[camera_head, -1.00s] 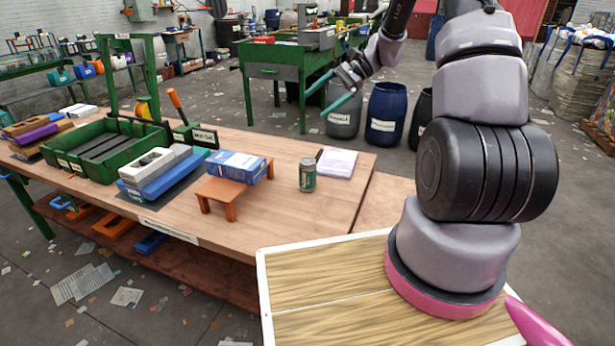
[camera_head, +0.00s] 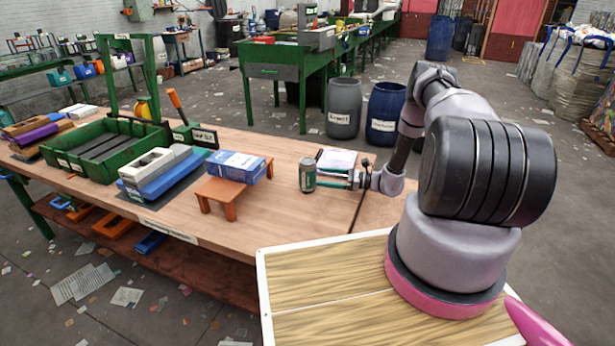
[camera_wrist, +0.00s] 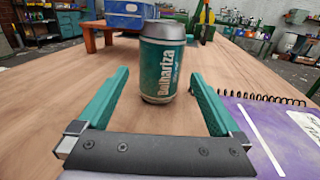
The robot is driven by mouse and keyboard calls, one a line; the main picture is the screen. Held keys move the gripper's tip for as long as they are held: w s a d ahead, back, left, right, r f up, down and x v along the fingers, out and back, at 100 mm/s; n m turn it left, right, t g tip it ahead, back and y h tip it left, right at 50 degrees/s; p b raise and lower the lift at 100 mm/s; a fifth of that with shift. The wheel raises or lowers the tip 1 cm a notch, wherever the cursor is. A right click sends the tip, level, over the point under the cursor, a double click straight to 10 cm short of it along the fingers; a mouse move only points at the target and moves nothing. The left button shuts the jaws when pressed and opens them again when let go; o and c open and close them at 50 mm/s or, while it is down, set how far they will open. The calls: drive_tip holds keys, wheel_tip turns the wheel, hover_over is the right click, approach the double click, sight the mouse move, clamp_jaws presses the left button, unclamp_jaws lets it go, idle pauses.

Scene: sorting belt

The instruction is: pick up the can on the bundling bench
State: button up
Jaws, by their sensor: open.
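The green can (camera_head: 307,175) with a silver top stands upright on the wooden bundling bench (camera_head: 270,225), near its right end. My gripper (camera_head: 335,180) is low over the bench just to the right of the can, its fingers pointing at it. In the wrist view the can (camera_wrist: 162,62) is straight ahead, its lettering facing me. My gripper (camera_wrist: 155,95) is open there, with one green finger on each side and the can at or just beyond the fingertips. I cannot tell whether the can is between the tips. Nothing is held.
A spiral notebook with a purple cover (camera_wrist: 270,125) lies close to the right finger. A small orange stand (camera_head: 222,196) carrying a blue box (camera_head: 236,167) is left of the can. A green crate (camera_head: 75,165) is farther left.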

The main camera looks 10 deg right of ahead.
sight(314, 190)
drive_tip(key=x, duration=0.4)
drive_tip(key=shift+a, duration=0.1)
drive_tip(key=shift+x, duration=3.1)
drive_tip(key=shift+r, duration=0.2)
drive_tip(key=c, duration=1.2)
